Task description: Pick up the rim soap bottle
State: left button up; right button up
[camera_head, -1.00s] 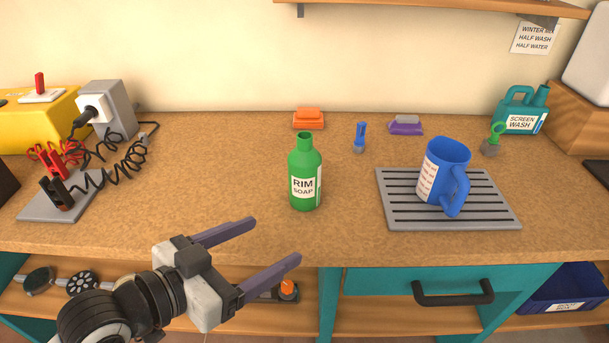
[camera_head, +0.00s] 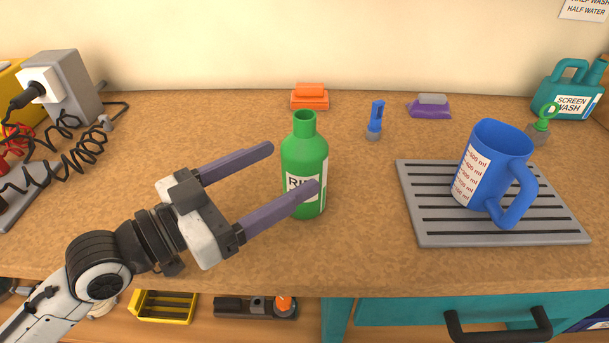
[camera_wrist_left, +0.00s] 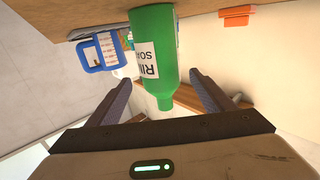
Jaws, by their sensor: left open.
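The rim soap bottle (camera_head: 304,158) is green with a white label and an open neck. It stands upright on the brown worktop. My left gripper (camera_head: 294,168) is open, with its two purple fingers pointing right toward the bottle. In the head view the nearer finger overlaps the label and the farther fingertip is just left of the bottle. In the left wrist view the bottle (camera_wrist_left: 154,58) appears ahead, with its neck between the open fingers (camera_wrist_left: 160,88). I cannot tell whether a finger touches it. My right gripper is not in view.
A blue measuring jug (camera_head: 492,170) stands on a grey drip tray (camera_head: 432,230) to the right. An orange brush-like item (camera_head: 310,98), a small blue tool (camera_head: 375,118) and a purple item (camera_head: 430,106) sit behind. A grey power box (camera_head: 66,88) with coiled cables is at left.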

aim_at(287, 166)
pick_arm(q)
jog(key=x, duration=0.3)
jog(key=shift+w+d+r, duration=0.15)
jog(key=shift+d, duration=0.15)
jog(key=shift+p+x, duration=0.35)
jog(key=shift+x, duration=2.45)
jog(key=shift+w, duration=0.1)
jog(key=shift+a, duration=0.1)
jog(key=c, duration=1.3)
notch_tip(287, 166, up, 10)
jog(key=p, duration=0.2)
